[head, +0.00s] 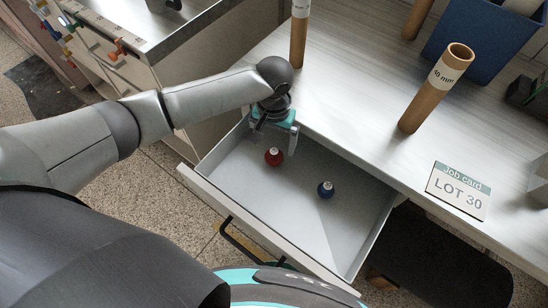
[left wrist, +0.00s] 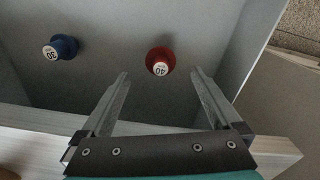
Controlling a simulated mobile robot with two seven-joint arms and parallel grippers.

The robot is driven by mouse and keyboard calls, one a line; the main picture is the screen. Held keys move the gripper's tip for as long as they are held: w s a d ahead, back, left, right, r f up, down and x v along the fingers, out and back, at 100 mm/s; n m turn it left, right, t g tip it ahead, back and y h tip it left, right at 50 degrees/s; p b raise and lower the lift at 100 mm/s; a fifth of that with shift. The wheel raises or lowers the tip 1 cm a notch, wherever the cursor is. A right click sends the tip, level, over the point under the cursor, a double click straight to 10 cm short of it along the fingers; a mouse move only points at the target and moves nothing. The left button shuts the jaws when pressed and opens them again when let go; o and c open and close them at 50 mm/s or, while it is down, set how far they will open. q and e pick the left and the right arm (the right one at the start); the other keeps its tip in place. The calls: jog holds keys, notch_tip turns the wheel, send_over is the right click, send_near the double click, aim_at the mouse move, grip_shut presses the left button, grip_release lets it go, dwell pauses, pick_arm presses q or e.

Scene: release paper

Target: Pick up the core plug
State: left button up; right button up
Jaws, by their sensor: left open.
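Two core plugs lie in the open drawer. The red plug (head: 274,156) sits near the drawer's left end; in the left wrist view the red plug (left wrist: 160,61) has a white top marked 40. The blue plug (head: 326,189) sits to its right in the head view; in the left wrist view the blue plug (left wrist: 61,47) is marked 30. My left gripper (head: 275,143) is open above the drawer, close to the red plug. In the left wrist view its fingers (left wrist: 160,82) point toward the red plug, with nothing held between them. My right gripper is out of view.
The drawer (head: 240,217) is pulled out below the table (head: 345,125). A brown tube (head: 427,100) labelled 40 mm stands on the table, with another tube (head: 299,35) farther left. A job card (head: 459,188) reads LOT 30. A blue bin (head: 480,50) stands at the back.

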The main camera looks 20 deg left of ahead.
aim_at(274, 151)
pick_arm(q)
notch_tip(274, 151, down, 5)
jog(key=shift+w+f+b, duration=0.15)
jog(key=shift+f+b, duration=0.05)
jog(key=shift+b, duration=0.95)
jog(key=shift+c, duration=0.4)
jog(key=c, duration=1.4)
